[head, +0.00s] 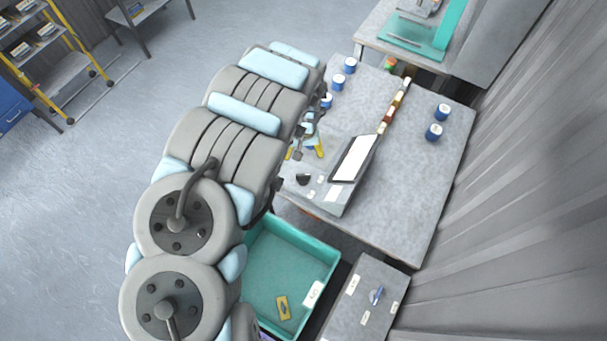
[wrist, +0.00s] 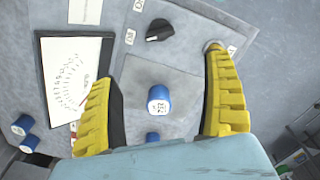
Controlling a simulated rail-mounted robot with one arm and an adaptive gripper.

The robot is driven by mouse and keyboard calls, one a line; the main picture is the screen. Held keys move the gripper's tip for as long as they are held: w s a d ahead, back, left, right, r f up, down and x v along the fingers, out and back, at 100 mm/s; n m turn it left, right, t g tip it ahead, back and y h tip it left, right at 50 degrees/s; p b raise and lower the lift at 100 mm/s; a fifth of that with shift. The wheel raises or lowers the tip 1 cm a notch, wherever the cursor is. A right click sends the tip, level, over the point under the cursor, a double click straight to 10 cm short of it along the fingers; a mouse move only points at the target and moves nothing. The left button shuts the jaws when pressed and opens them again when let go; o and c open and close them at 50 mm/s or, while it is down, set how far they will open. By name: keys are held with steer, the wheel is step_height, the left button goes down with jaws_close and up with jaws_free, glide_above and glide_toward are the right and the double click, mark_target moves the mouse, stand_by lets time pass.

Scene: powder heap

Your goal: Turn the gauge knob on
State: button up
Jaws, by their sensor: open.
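The gauge knob (wrist: 158,30) is a black dial with a light pointer line, on the grey gauge panel. It lies beyond my fingertips in the wrist view, and it also shows in the head view (head: 303,179). The gauge (wrist: 72,80) has a white scale face, left of the knob in the wrist view; its face also shows in the head view (head: 354,158). Small labels sit on both sides of the knob, too small to read surely. My gripper (wrist: 160,65) has its yellow fingers spread wide and empty, apart from the knob. In the head view my gripper (head: 305,151) hovers beside the panel.
A blue can (wrist: 158,100) shows between my fingers in the wrist view, with more blue cans nearby. On the grey table (head: 410,205), two blue cans (head: 434,131) stand at the right. A teal bin (head: 285,260) is below the table's near edge.

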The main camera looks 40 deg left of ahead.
mark_target(303, 175)
steer(key=shift+f, duration=7.4)
steer(key=c, duration=1.2)
